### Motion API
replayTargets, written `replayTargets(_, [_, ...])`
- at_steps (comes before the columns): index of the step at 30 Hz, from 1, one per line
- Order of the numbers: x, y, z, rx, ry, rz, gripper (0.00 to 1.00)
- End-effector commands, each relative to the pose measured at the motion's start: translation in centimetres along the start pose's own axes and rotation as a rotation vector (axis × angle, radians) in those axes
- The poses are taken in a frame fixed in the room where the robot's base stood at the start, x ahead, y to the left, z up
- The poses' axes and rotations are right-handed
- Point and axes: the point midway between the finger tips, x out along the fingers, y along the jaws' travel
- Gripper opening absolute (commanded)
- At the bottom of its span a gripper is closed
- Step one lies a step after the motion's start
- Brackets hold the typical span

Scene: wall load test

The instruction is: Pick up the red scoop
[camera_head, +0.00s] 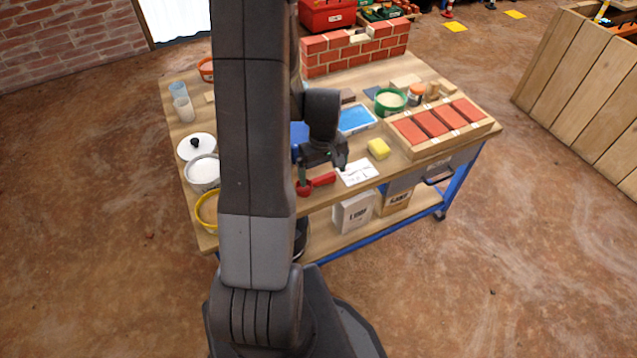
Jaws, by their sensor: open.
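The red scoop (322,180) lies on the wooden workbench (209,241) near its front edge, its handle pointing right and its rounded end at the left. My gripper (323,165) is just above and behind the scoop, pointing down toward the bench. It is open and holds nothing that I can see. Whether a fingertip touches the scoop I cannot tell. My arm hides the bench to the left of the scoop.
A white paper (358,173) and yellow sponge (379,149) lie right of the scoop. A wooden tray (480,128) of red bricks is farther right. A white pot (203,174) and yellow-rimmed bucket (206,212) stand at left. A small brick wall (355,52) stands behind.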

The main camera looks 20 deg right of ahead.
Motion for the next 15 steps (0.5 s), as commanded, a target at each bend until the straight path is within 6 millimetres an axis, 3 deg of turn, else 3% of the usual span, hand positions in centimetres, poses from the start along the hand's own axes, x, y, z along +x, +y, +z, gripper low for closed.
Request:
replayTargets(3, [1.18,0.01,0.01,0.0,-0.001,0.0,0.93])
replayTargets(11, [1.26,0.03,-0.04,0.0,0.001,0.001,0.93])
replayTargets(15, [1.25,0.04,-0.04,0.0,0.001,0.001,0.66])
